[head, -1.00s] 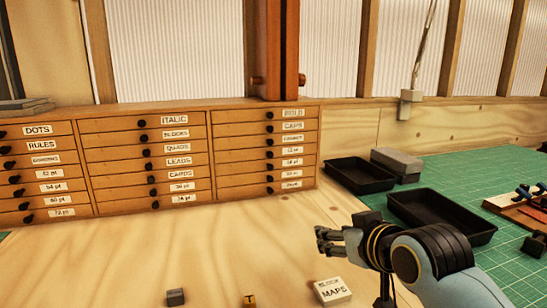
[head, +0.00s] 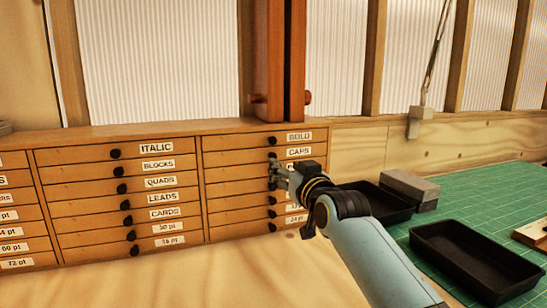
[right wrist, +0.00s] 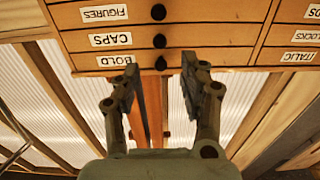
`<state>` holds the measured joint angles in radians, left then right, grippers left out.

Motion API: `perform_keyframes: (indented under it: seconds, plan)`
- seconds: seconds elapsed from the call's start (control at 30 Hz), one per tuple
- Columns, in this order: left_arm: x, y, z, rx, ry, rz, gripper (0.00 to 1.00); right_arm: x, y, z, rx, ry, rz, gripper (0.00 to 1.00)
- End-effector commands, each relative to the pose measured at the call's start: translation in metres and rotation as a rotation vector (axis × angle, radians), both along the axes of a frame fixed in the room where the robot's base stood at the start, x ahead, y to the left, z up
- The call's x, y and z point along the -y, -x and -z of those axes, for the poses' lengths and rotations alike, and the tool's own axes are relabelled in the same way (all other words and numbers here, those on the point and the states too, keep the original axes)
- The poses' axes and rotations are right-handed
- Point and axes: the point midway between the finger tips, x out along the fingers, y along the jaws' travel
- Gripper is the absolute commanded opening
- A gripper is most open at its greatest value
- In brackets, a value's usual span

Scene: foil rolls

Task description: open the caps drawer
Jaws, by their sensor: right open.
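The caps drawer (head: 240,157) is shut, second from the top in the right column of the wooden cabinet. Its label reads CAPS (head: 299,152), and its dark round knob (head: 272,156) shows just above my gripper's fingers. My right gripper (head: 274,172) is open and empty in front of this column, partly hiding the drawers below. In the right wrist view, the caps knob (right wrist: 160,41) lies beyond the open fingers (right wrist: 162,68), roughly in line with the gap between them. The bold knob (right wrist: 160,62) shows nearer the fingertips. My left gripper is out of view.
Similar shut drawers with knobs, such as the italic drawer (head: 80,155), fill the other columns. A black tray (head: 385,203) and a grey block (head: 411,188) stand right of the cabinet, close to my right arm. Another black tray (head: 475,262) lies on the green mat.

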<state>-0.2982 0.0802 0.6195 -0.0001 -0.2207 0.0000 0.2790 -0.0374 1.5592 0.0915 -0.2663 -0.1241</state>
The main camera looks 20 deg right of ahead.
Motion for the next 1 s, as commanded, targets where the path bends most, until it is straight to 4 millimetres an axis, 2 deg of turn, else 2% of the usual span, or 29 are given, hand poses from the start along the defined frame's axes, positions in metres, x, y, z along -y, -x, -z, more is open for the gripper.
perform_keyframes:
  seconds: [0.03,0.17,0.27,0.4,0.57,0.83,1.0]
  plan:
    - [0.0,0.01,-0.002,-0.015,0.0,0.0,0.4,0.0,-0.011,-0.002,0.0,0.001,0.0,0.43]
    - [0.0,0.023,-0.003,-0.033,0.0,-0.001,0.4,-0.001,-0.038,-0.002,0.0,0.001,-0.001,0.43]
    - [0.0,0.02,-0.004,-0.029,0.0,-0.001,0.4,-0.002,-0.055,-0.001,-0.001,0.0,-0.001,0.43]
    - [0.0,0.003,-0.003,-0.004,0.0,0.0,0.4,-0.002,-0.072,0.0,-0.001,0.001,-0.001,0.43]
    - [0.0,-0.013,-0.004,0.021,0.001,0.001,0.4,-0.003,-0.081,0.0,-0.001,0.0,-0.001,0.43]
    - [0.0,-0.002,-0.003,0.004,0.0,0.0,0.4,-0.003,-0.083,0.0,0.0,0.0,-0.001,0.43]
    - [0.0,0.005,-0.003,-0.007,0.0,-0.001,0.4,-0.003,-0.083,0.0,-0.001,0.0,-0.001,0.22]
